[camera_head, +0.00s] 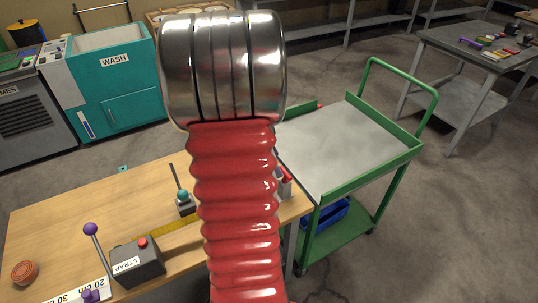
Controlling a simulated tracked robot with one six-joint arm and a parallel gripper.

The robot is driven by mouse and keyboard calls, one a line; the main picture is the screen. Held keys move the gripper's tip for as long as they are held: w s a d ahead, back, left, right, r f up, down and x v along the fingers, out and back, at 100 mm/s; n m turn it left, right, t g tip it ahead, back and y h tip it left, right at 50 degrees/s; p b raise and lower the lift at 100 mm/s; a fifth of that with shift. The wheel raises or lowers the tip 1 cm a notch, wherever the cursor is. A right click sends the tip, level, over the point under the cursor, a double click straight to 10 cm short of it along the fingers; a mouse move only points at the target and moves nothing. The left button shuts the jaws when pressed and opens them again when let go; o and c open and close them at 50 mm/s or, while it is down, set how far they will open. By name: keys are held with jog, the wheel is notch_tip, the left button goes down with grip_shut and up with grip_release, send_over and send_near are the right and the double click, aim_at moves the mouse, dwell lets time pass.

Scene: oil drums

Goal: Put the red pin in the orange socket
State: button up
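No red pin can be made out for certain. A small red part (287,174) shows at the right end of the wooden bench, just beside my arm, and is partly hidden by it. I cannot tell what it is. No orange socket is clearly visible. A round orange-brown object (25,272) lies at the bench's left end, and I cannot tell whether it is a socket. My red ribbed arm with its banded metal top fills the middle of the view and hides part of the bench. My gripper is not in view.
The wooden bench (50,225) holds a grey STRAP box (138,263), a purple-knobbed lever (90,230), a teal-knobbed lever (183,195) and a ruler strip. A green-framed cart (340,150) stands right. A teal WASH unit (115,80) stands behind left.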

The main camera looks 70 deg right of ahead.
aim_at(284, 179)
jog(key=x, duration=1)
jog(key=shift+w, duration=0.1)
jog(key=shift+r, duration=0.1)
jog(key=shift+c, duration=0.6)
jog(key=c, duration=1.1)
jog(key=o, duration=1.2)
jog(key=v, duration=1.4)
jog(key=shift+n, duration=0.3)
